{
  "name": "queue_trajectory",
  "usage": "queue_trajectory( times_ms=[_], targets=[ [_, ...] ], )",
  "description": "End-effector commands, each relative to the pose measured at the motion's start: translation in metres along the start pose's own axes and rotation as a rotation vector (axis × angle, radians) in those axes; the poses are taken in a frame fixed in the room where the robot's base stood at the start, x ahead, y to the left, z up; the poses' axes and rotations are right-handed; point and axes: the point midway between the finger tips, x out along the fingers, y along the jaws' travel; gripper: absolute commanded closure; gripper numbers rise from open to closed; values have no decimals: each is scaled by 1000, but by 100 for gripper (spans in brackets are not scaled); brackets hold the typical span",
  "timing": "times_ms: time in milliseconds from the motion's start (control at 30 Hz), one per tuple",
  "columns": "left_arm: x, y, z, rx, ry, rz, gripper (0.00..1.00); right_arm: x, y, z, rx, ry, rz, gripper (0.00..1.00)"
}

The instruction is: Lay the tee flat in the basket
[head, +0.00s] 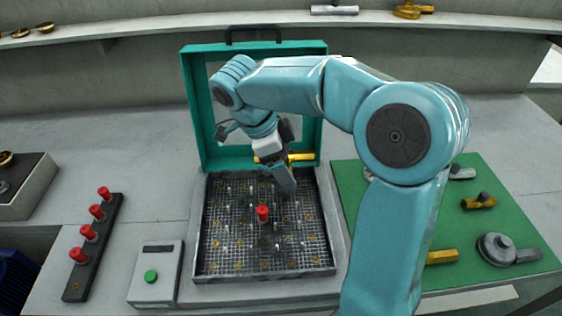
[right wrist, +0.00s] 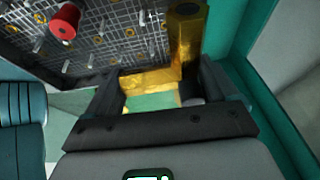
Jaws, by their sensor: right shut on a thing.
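The brass tee (head: 301,157) is between the fingers of my right gripper (head: 276,163), over the back part of the basket (head: 201,240). In the right wrist view my right gripper (right wrist: 165,88) is shut on the tee (right wrist: 187,45). The tee's long barrel points away from the gripper there, and a shorter brass part lies between the fingers. The basket is a shallow tray with a mesh floor, upright pins and small brass rings. In the head view the fingers partly hide the tee, and I cannot tell its gap to the mesh. My left gripper is not in view.
A red-capped piece (head: 263,214) stands mid-basket. A teal raised lid (head: 190,110) stands behind the basket. A green mat (head: 350,185) with brass and grey fittings lies right. A control box (head: 155,280) and a rack of red pegs (head: 88,250) stand left.

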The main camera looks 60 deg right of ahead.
Motion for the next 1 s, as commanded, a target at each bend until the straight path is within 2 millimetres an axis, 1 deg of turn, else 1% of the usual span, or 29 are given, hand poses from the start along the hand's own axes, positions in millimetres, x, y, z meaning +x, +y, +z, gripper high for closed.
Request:
queue_trajectory(
  times_ms=[1000],
  targets=[
    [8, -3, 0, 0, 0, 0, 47, 8, 6, -19, 1, 0, 0, 92]
  ],
)
